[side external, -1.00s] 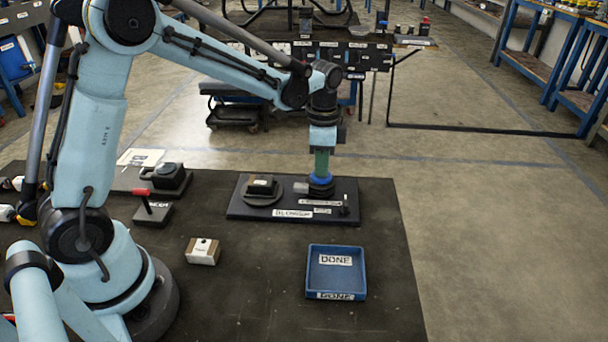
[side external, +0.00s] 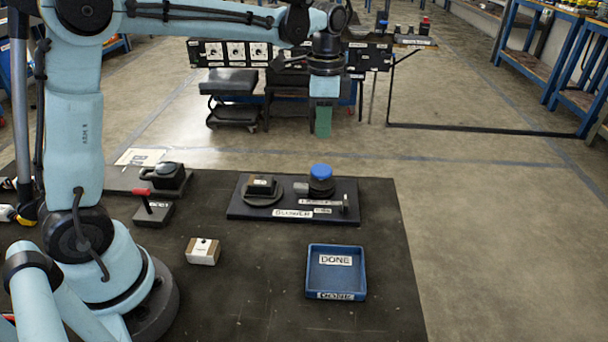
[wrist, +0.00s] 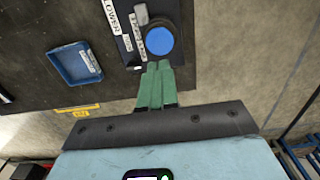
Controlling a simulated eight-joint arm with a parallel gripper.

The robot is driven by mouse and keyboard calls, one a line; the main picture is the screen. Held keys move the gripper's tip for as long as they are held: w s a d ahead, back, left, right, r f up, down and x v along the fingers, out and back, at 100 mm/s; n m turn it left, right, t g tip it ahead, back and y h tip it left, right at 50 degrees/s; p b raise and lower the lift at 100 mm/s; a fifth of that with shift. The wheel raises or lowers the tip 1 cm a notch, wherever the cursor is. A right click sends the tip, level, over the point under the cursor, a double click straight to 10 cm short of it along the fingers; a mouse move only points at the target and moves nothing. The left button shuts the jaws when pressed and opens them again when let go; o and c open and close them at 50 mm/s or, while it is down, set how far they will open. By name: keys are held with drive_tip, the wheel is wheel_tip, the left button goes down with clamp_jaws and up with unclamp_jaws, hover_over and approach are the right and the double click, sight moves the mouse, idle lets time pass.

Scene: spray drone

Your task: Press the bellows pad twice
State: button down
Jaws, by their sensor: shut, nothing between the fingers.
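The bellows pad (side external: 321,172) has a blue top on a black body. It stands upright at the right of the dark base plate labelled blower (side external: 240,210). In the wrist view the blue pad (wrist: 159,41) shows just past my fingertips. My gripper (side external: 323,133) is above the pad, pointing down, with a clear gap between the green fingers and the blue top. In the wrist view the green fingers (wrist: 158,70) are together with nothing between them.
A round piece with a dark block (side external: 262,187) sits left of the pad on the same plate. A blue tray marked DONE (side external: 357,285) lies in front. Bare table lies between.

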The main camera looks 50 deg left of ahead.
drive_tip(key=shift+r, duration=2.1)
drive_tip(key=shift+s, duration=0.1)
drive_tip(key=s+f+n+t, duration=0.3)
drive_tip(key=s+n, duration=0.1)
drive_tip(key=s, duration=0.3)
drive_tip(key=s+d+f+n+t, duration=0.1)
drive_tip(key=s+f+n+t, duration=0.1)
drive_tip(key=s+n+t, duration=0.2)
drive_tip(key=s+n, duration=0.1)
drive_tip(key=s, duration=0.2)
drive_tip(key=shift+s+f, duration=0.25)
drive_tip(key=shift+f, duration=0.15)
